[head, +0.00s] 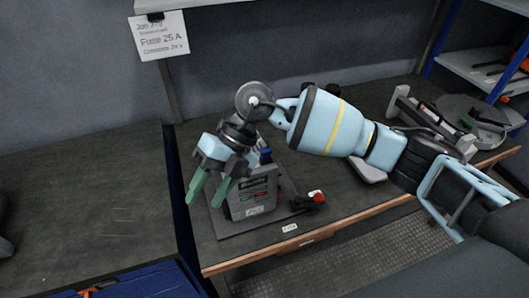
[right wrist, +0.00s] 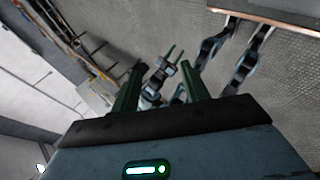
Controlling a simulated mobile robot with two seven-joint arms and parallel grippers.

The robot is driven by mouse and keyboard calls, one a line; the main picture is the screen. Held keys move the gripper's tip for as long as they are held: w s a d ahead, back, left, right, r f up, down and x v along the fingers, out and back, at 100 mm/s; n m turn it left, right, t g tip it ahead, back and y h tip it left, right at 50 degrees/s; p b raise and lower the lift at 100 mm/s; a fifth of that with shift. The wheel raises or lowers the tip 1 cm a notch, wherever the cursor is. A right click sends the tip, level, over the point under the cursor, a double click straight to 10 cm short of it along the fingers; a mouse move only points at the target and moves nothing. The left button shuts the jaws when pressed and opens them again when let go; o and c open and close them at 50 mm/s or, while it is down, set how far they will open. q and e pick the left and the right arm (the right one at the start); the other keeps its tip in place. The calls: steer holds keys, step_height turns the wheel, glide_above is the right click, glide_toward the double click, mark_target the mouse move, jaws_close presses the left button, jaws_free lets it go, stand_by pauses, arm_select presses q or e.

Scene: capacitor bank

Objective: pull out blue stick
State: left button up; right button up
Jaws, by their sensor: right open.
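A grey boxy unit (head: 252,192), the capacitor bank, stands on a flat grey base on the workbench. A small blue piece (head: 265,155), likely the blue stick, shows at its top, partly hidden behind my right gripper. My right gripper (head: 204,202) is open and empty, its green fingers pointing down in front of and left of the unit, apart from the blue piece as far as I can tell. In the right wrist view, its fingers are spread with nothing between them; beyond lies what looks like my left gripper (right wrist: 160,75), small and unclear.
A red-topped black part (head: 316,196) sits right of the unit. Grey equipment (head: 445,125) stands at the bench's right. The dark bench (head: 85,190) at left is mostly clear.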

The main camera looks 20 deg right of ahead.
steer(key=w+d+r+t+h, duration=0.2)
steer(key=w+d+h, duration=0.25)
steer(key=d, duration=0.25)
step_height(320, 180, up, 5)
steer(key=m+t+h, duration=0.2)
steer(key=h, duration=0.2)
glide_above(265, 149)
steer(key=shift+d+r+y+b, duration=0.1)
steer(key=shift+d+y+b, duration=0.05)
steer(key=shift+y+b, duration=0.15)
arm_select(q)
steer(key=shift+s+d+f, duration=0.1)
steer(key=shift+s+f, duration=0.1)
steer(key=shift+f, duration=0.25)
steer(key=shift+s+f, duration=0.1)
steer(key=shift+f, duration=0.05)
arm_select(e)
step_height(265, 149, down, 5)
steer(key=b, duration=0.3)
steer(key=shift+f, duration=0.2)
steer(key=shift+f+b, duration=0.45)
steer(key=shift+f, duration=1.4)
arm_select(q)
steer(key=shift+g, duration=0.4)
steer(key=f, duration=0.1)
steer(key=s+f, duration=0.1)
steer(key=f, duration=0.2)
steer(key=shift+s+d, duration=0.1)
steer(key=shift+s, duration=0.25)
